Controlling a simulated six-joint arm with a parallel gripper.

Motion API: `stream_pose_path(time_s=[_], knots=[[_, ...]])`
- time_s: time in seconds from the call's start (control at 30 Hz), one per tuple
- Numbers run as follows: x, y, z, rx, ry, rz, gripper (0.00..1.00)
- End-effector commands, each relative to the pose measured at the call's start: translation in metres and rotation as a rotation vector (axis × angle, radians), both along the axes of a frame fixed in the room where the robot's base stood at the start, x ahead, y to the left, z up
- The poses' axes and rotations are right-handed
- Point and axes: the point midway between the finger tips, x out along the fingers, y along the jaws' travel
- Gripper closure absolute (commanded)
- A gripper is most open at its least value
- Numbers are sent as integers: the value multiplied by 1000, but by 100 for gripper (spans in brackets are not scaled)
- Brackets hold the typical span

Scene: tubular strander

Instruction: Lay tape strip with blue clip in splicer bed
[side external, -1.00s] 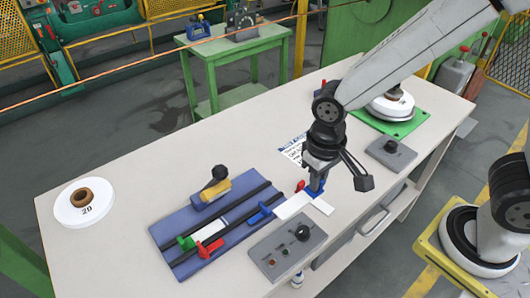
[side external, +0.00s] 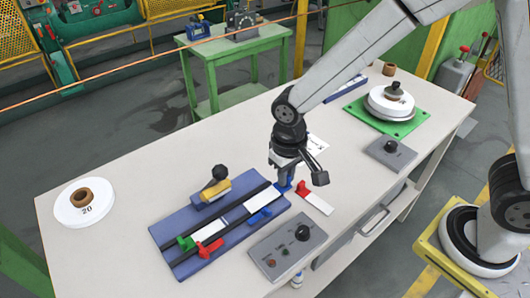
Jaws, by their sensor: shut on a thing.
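My gripper (side external: 285,184) points down at the right end of the splicer bed (side external: 180,215) and is shut on the blue clip (side external: 285,188). The white tape strip (side external: 262,198) runs left from the clip, along the bed between its two black rails. I cannot tell whether the strip touches the bed or hovers just above it. A blue lever (side external: 260,215) stands beside the strip at the front rail.
A white strip with a red clip (side external: 316,202) lies on the table right of my gripper. A grey control box (side external: 290,252) stands in front of the bed. A black-knobbed yellow block (side external: 216,186) stands at the bed's back. A white roll (side external: 80,204) lies left.

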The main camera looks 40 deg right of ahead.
Motion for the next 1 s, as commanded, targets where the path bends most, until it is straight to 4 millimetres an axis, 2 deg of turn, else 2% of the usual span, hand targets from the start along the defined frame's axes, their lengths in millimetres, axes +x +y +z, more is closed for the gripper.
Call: stream_pose_path(time_s=[0.13,0.6,1.0], knots=[[19,6,-9,-1,1,-1,100],[54,17,-54,0,1,-1,100],[60,19,-62,0,0,0,100]])
